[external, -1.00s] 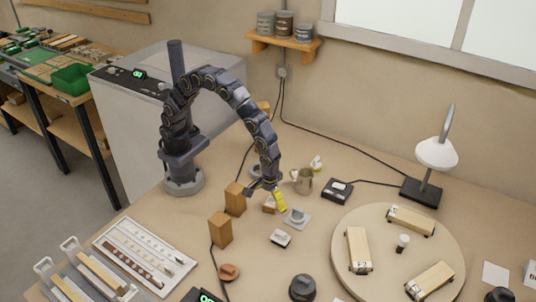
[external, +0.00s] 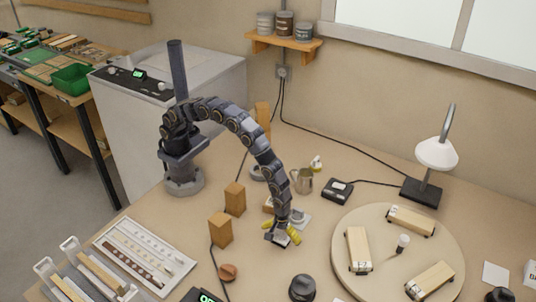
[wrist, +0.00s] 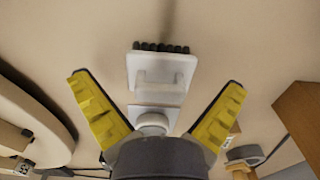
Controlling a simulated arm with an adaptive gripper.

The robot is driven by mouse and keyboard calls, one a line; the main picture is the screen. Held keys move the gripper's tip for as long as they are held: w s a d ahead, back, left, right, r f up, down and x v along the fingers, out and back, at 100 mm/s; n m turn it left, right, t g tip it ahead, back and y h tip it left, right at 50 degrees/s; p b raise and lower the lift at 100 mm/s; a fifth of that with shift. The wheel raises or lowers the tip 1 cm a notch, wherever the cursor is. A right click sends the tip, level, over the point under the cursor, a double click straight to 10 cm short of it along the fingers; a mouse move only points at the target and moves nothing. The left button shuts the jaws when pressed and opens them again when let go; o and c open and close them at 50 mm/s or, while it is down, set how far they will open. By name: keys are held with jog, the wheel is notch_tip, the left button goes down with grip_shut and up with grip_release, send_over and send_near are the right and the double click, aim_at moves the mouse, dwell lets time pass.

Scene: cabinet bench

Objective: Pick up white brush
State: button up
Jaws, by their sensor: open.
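The white brush (wrist: 160,72) shows in the wrist view as a white block with a raised handle and a row of dark bristles along its upper edge. It lies on the bench, and in the external view (external: 276,240) it is partly hidden by my gripper (external: 282,235). My gripper is open, with its yellow fingers spread. In the wrist view the fingertips (wrist: 157,80) appear on either side of the brush, with clear gaps. The gripper points down above the brush; the exact height is hard to tell.
A square plate with a round knob (wrist: 152,119) sits close beside the brush. Wooden blocks (external: 220,231) stand to the left. A round board (external: 385,252) with wooden trucks lies to the right. A metal pitcher (external: 303,181) stands behind, and a dark round object (external: 302,288) is in front.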

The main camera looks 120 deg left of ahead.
jog(key=shift+f, duration=0.35)
jog(key=c, duration=1.2)
jog(key=shift+r, duration=0.15)
